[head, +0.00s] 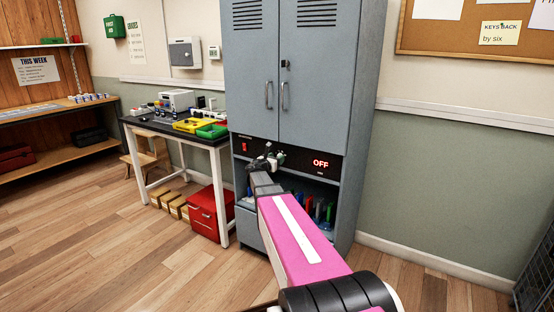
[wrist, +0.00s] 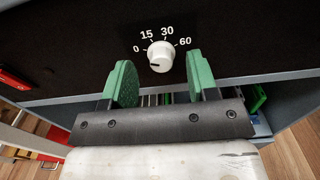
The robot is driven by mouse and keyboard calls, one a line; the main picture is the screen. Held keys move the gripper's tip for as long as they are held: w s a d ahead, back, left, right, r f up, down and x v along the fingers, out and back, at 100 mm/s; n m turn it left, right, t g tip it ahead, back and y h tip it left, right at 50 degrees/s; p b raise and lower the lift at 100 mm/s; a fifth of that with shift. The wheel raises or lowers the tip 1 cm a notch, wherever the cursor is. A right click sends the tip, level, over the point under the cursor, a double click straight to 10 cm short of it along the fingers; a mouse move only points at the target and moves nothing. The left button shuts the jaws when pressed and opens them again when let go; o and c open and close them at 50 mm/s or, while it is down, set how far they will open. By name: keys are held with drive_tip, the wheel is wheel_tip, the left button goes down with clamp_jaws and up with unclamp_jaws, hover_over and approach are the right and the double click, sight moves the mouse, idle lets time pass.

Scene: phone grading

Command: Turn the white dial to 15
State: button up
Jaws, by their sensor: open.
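The white dial (wrist: 159,56) is on a black panel (wrist: 90,50) with the marks 0, 15, 30 and 60 around its upper side. A dark pointer mark shows on the lower left of its face, nearest the 0 side and away from 15. My gripper (wrist: 161,72) is open, with one green pad to the left and one to the right of the dial. Gaps show between the pads and the dial, and I cannot tell how far the tips reach. In the head view my gripper (head: 266,159) is in front of the panel and hides the dial.
The panel is set in a grey cabinet (head: 340,110). It carries a display (head: 321,163) reading OFF and a red switch (head: 244,146). Below it is an open shelf with coloured items. A workbench (head: 165,127) stands to the left.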

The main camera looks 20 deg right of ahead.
drive_tip(key=shift+w+d, duration=0.35)
drive_tip(key=shift+d, duration=0.2)
drive_tip(key=c, duration=0.9)
drive_tip(key=shift+m, duration=0.3)
drive_tip(key=shift+s+m, duration=0.15)
drive_tip(key=shift+m, duration=3.85)
